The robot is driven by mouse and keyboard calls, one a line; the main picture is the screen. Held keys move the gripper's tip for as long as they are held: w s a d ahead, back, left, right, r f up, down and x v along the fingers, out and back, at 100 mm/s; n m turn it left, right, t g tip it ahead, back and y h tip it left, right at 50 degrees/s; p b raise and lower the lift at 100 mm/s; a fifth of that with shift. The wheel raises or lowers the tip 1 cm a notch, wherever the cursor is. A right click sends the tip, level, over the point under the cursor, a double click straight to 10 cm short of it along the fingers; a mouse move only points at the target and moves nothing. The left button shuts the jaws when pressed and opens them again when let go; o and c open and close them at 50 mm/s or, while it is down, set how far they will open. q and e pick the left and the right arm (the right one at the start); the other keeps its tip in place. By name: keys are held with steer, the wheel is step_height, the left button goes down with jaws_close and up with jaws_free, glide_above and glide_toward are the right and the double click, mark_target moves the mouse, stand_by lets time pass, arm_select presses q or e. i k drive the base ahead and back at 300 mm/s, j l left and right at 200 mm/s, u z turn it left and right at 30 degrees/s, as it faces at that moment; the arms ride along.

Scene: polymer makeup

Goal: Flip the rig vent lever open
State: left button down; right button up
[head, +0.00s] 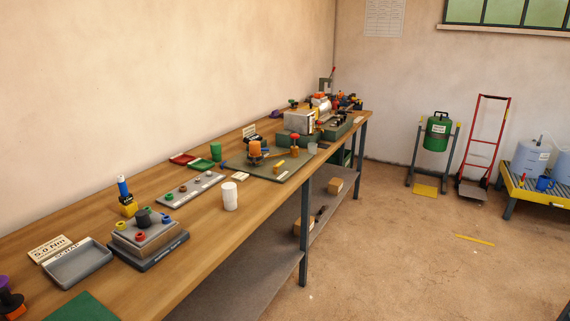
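A long wooden workbench (190,212) runs along the left wall. On its middle stands a dark green plate (292,166) with an upright orange-topped fitting (255,149), a red-topped fitting (294,141) and a small yellow part (279,165). Behind it is a grey and green machine (299,123). A thin red-tipped upright (332,73) rises at the far end of the bench. I cannot tell which of these is the rig or its vent lever; the parts are too small. Neither gripper is in view.
A scrap tray (78,277), a grey stepped block (147,236) and a white cup (229,203) stand on the near bench. A green drum on a stand (438,135), red hand truck (486,145) and yellow pallet (535,190) are right. Floor (420,265) beside the bench is mostly clear.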

mark_target(276, 166)
steer(key=i+l, duration=0.3)
steer(key=i+l+z, duration=0.1)
steer(key=i+l, duration=0.2)
steer(key=i, duration=0.25)
steer(key=i+l, duration=0.3)
steer(key=i, duration=0.15)
steer(key=i+l+z, duration=0.1)
steer(key=i+l, duration=0.15)
steer(key=i, duration=0.15)
steer(key=i+l, duration=0.25)
steer(key=i, duration=0.2)
